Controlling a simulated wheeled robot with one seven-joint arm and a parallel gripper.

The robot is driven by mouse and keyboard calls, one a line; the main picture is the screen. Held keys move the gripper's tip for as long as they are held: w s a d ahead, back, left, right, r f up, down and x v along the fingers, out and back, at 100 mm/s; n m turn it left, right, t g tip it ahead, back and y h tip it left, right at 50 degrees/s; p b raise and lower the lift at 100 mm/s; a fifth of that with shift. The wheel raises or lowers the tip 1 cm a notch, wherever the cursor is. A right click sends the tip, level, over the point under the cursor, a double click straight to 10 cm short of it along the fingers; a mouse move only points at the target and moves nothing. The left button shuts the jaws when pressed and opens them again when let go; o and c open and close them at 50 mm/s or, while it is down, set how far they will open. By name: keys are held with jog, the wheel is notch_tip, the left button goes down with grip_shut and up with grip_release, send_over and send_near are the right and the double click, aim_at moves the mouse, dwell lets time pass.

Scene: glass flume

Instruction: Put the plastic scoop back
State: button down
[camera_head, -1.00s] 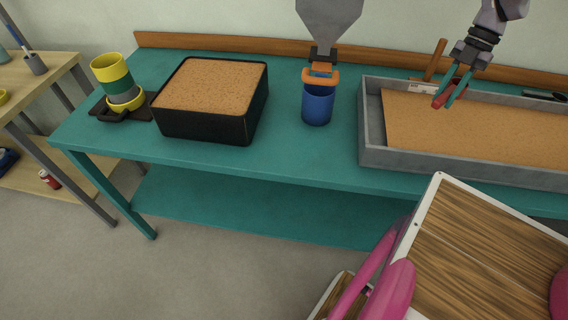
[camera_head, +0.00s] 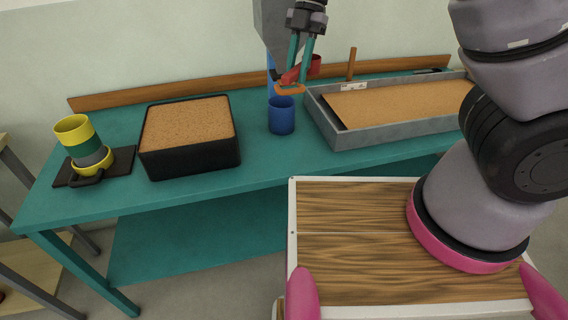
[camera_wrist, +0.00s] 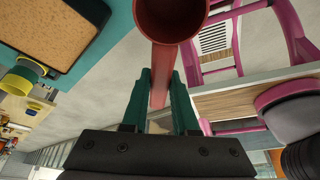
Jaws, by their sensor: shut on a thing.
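The plastic scoop is red, with a round cup (camera_head: 315,66) and a straight handle. My gripper (camera_head: 298,76) has teal fingers and is shut on the scoop's handle, above the table near the hopper. In the wrist view the scoop's cup (camera_wrist: 170,14) is at the top and its handle runs down between the fingers (camera_wrist: 161,80). The inside of the cup looks dark there and I cannot tell if anything is in it. An orange ring (camera_head: 290,89) shows just below the fingers.
A blue cup (camera_head: 281,117) stands below the ring, and a grey hopper (camera_head: 268,25) is behind my gripper. A grey-walled tray (camera_head: 325,130) of sand is at right. A black tub (camera_head: 190,162) of sand and a yellow-green stack (camera_head: 75,135) are at left. The table front is clear.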

aim_at(293, 170)
notch_tip(293, 170, down, 28)
jog(key=shift+a+r, duration=0.1)
jog(key=shift+a, duration=0.05)
jog(key=shift+s, duration=0.1)
dwell(0.3)
jog(key=c, duration=0.7)
grip_release()
